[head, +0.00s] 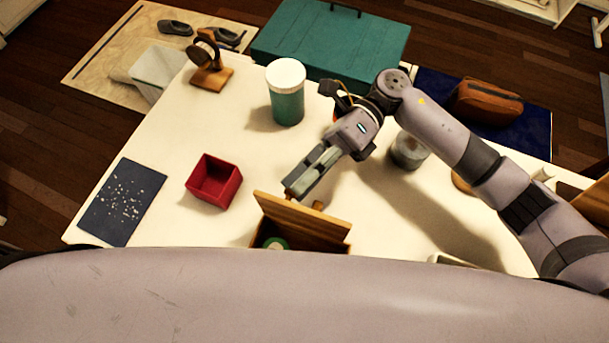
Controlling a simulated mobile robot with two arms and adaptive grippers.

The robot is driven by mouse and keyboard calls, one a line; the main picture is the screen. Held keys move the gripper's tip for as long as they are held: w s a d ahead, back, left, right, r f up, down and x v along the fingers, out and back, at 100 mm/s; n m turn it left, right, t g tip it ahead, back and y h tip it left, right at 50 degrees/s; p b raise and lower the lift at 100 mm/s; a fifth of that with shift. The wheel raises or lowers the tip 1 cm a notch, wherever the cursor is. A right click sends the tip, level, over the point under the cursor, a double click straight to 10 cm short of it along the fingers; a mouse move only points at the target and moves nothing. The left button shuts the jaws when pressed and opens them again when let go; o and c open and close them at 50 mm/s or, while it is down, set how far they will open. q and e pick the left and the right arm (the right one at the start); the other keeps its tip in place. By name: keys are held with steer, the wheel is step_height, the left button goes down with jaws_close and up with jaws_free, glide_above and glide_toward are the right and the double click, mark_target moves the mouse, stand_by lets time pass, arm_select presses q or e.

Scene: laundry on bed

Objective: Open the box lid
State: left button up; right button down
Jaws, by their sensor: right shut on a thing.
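The wooden box (257,240) stands at the near edge of the white table, partly hidden behind my own body. Its wooden lid (305,222) is tilted up, with a small round knob (318,205) at its far side. A green round thing (275,243) shows inside the opening. My right gripper (294,191) reaches in from the right and is shut at the lid's upper edge; the exact contact is hard to see. My left gripper is not in view.
A red open box (214,181) and a dark speckled mat (122,202) lie left on the table (165,130). A green jar with white lid (286,92), a wooden stand (211,75) and a glass jar (409,150) stand farther back. The table between red box and green jar is clear.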

steer(key=shift+d+f, duration=0.15)
steer(key=shift+f, duration=0.65)
steer(key=c, duration=1.7)
jaws_free()
steer(key=shift+r, duration=0.1)
steer(key=shift+o, duration=1.1)
steer(key=shift+r, duration=0.15)
steer(key=shift+a, duration=0.2)
steer(key=shift+w, duration=0.1)
steer(key=v, duration=1.2)
steer(key=shift+r, duration=0.15)
